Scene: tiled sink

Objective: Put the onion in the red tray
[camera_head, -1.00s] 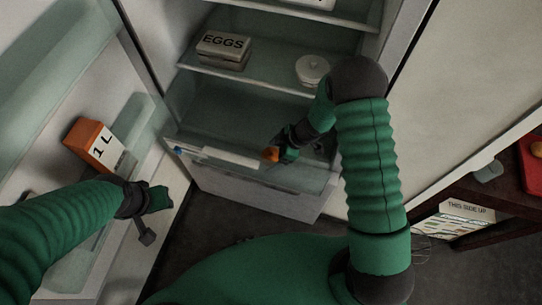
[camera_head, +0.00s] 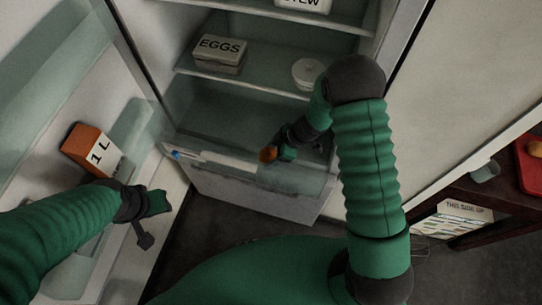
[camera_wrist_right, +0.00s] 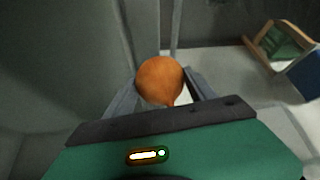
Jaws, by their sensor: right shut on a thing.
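The orange-brown onion (camera_wrist_right: 160,78) sits between the two fingers of my right gripper (camera_head: 270,153), which is shut on it. In the head view the onion (camera_head: 267,154) shows at the gripper's tip, above the fridge drawer's front edge. The red tray (camera_head: 530,163) is at the far right edge of the head view, on a dark wooden table, and only part of it shows. My left gripper (camera_head: 150,217) is by the open fridge door at the left; its fingers are too unclear to tell open from shut.
The open fridge holds an EGGS box (camera_head: 219,53) and a round white container (camera_head: 308,73). A 1 L carton (camera_head: 92,149) stands in the door. A grey cup (camera_head: 485,172) is beside the tray. A THIS SIDE UP box (camera_head: 465,212) is under the table. Dark floor lies between.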

